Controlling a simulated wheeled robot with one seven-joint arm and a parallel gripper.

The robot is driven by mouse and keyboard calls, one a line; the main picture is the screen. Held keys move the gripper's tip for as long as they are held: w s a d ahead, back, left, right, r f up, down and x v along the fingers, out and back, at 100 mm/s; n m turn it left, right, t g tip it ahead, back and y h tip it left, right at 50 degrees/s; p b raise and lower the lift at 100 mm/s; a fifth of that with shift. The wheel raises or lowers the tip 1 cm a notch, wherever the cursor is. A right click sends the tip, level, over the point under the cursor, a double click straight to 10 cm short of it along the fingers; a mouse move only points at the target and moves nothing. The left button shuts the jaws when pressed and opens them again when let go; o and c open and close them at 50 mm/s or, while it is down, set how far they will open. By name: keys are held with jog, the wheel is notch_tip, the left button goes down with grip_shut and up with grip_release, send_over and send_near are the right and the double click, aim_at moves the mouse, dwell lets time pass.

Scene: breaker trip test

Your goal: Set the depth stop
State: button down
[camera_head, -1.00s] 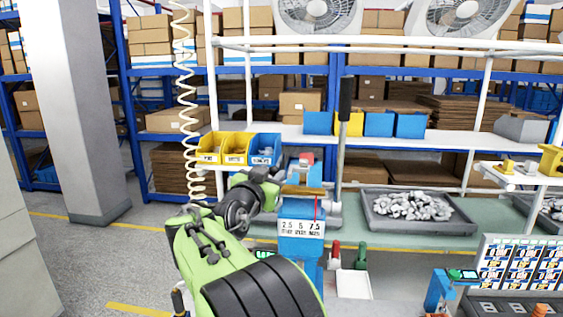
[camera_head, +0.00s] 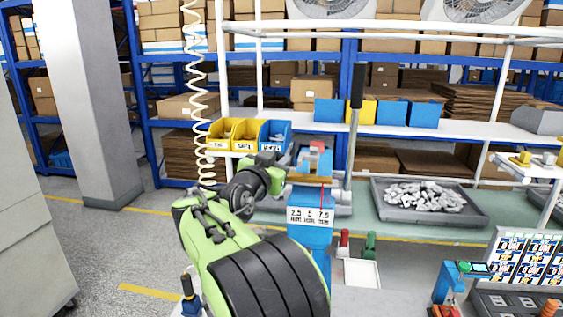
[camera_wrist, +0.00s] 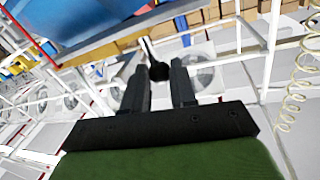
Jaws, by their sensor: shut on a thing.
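The blue machine (camera_head: 309,235) stands at the middle of the head view. A white scale plate (camera_head: 310,216) on its front reads 2.5, 5 and 7.5. A thin red pointer (camera_head: 321,196) stands above the plate, near the 7.5 end. My gripper (camera_head: 284,168) is at the machine's upper left, above the scale. In the wrist view its two dark fingers (camera_wrist: 161,76) close around a dark round knob (camera_wrist: 158,71) on a pale rod. The knob is hidden behind my gripper in the head view. A blue surface (camera_wrist: 90,20) fills the wrist view's upper left.
A tall lever with a black grip (camera_head: 357,85) rises at the machine's right. A grey tray (camera_head: 432,216) of metal parts lies right of it. Red (camera_head: 343,242) and green (camera_head: 369,246) handles stand in front. Yellow and blue bins (camera_head: 222,134) stand behind my arm.

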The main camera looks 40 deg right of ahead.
jog(key=w+a, duration=0.3)
jog(key=w, duration=0.2)
jog(key=shift+a, duration=0.4)
jog(key=c, duration=1.3)
grip_release()
jog(key=shift+o, duration=0.6)
jog(key=shift+w+f, duration=0.1)
jog(key=shift+w, duration=0.1)
jog(key=shift+s, duration=0.1)
